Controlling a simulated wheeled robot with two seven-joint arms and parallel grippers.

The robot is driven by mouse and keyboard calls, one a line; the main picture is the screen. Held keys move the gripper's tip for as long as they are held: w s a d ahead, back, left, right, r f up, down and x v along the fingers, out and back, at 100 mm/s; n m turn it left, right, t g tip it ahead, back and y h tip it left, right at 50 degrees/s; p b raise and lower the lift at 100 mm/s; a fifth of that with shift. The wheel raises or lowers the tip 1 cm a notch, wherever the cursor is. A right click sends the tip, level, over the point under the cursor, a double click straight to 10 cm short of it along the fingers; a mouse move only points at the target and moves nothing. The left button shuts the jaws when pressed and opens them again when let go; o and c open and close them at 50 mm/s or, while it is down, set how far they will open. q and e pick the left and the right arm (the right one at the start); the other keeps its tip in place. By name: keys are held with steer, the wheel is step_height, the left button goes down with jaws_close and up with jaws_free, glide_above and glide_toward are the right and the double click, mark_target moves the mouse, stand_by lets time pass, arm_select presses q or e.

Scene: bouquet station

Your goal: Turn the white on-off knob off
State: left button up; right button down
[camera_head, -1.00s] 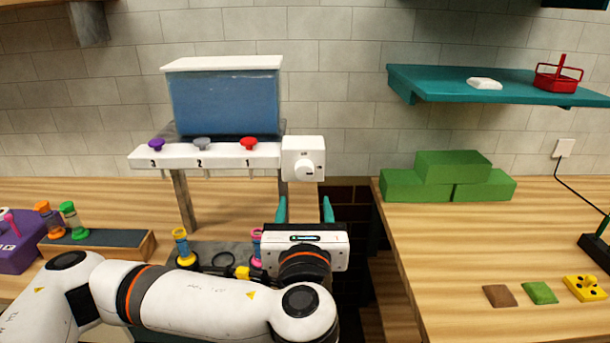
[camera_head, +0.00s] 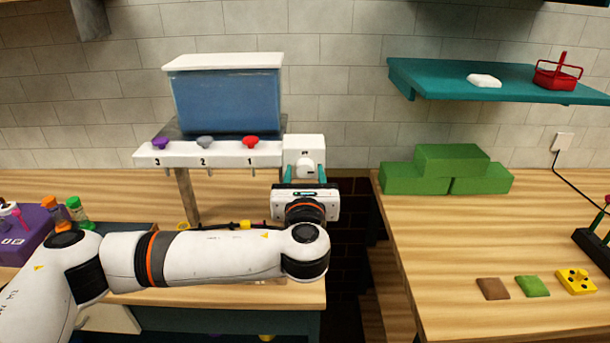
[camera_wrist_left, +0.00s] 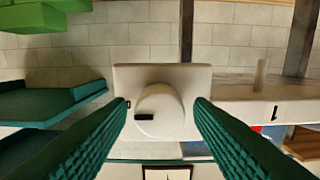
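The white on-off knob (camera_head: 306,166) sits on a white box (camera_head: 304,144) at the right end of the dispenser's white bar. In the left wrist view the round knob (camera_wrist_left: 160,112) shows a dark mark at its lower left, and the box plate (camera_wrist_left: 162,74) is behind it. My left gripper (camera_head: 305,172) is open, with its teal fingers pointing at the knob. In the left wrist view the fingers (camera_wrist_left: 163,112) stand one on each side of the knob, with gaps visible. Contact does not show. My right gripper is not in view.
A blue water tank (camera_head: 228,102) stands above the bar with purple, grey and red knobs numbered 3, 2 and 1. Green blocks (camera_head: 450,160) lie on the right counter. A teal shelf (camera_head: 440,82) hangs above. A dark gap separates the counters.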

arm_select(q)
steer(key=c, duration=0.7)
steer(key=shift+f, duration=0.1)
steer(key=n+b, duration=0.2)
steer(key=shift+f+n, duration=0.15)
steer(key=shift+n, duration=0.25)
steer(key=n+b, duration=0.2)
steer(key=n, duration=0.2)
steer(key=shift+d+n, duration=0.1)
steer(key=shift+n, duration=0.2)
steer(key=n+b, duration=0.1)
steer(key=n, duration=0.4)
steer(key=shift+b, duration=0.4)
steer(key=n, duration=0.5)
steer(key=shift+b, duration=0.4)
steer(key=shift+n, duration=0.4)
